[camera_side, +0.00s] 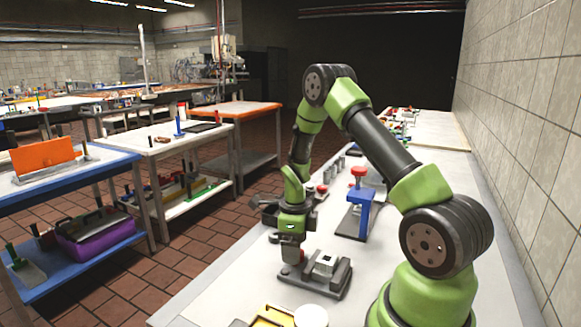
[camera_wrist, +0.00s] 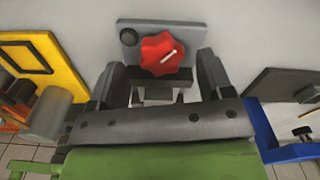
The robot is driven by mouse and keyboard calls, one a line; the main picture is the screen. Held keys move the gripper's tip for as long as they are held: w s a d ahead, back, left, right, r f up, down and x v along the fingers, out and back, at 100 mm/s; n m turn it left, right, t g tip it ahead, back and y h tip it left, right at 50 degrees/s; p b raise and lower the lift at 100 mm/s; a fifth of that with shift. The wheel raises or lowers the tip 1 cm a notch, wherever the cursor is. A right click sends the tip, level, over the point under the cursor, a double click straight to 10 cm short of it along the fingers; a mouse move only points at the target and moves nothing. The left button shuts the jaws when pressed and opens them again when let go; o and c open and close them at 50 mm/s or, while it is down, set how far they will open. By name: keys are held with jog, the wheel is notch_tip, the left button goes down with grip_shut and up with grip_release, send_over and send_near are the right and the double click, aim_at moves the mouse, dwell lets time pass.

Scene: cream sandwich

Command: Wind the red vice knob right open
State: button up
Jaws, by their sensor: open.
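The red vice knob (camera_wrist: 163,54) is scalloped, with a white pointer line that slants up to the right. It sits on a grey vice plate (camera_wrist: 130,46) in the wrist view. My gripper (camera_wrist: 160,72) is open, with one dark finger to the left and one to the right, just nearer the camera than the knob. No contact with the knob is visible. In the side view my gripper (camera_side: 291,254) is low over the left end of the dark grey vice (camera_side: 318,284), which holds a light block (camera_side: 325,264). There the knob is mostly hidden behind the gripper.
A blue stand with a red top (camera_side: 359,171) rises behind and right of the vice. A yellow tray (camera_side: 272,317) lies near the front, beside a white round thing (camera_side: 311,316). Several small grey cylinders stand farther back. White bench top is clear left of the vice.

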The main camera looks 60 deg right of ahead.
jog(key=a+r+n+t, duration=0.1)
jog(key=a+r+n, duration=0.25)
jog(key=r, duration=0.45)
jog(key=a+r+n+t, duration=0.15)
jog(key=r+n, duration=0.25)
jog(key=r, duration=0.4)
jog(key=s+a+r+n+t, duration=0.3)
jog(key=s+a+r+n, duration=0.4)
jog(key=n, duration=0.7)
jog(key=shift+a+r+n+y, duration=0.35)
jog(key=shift+a+r, duration=0.9)
jog(key=shift+a, duration=0.9)
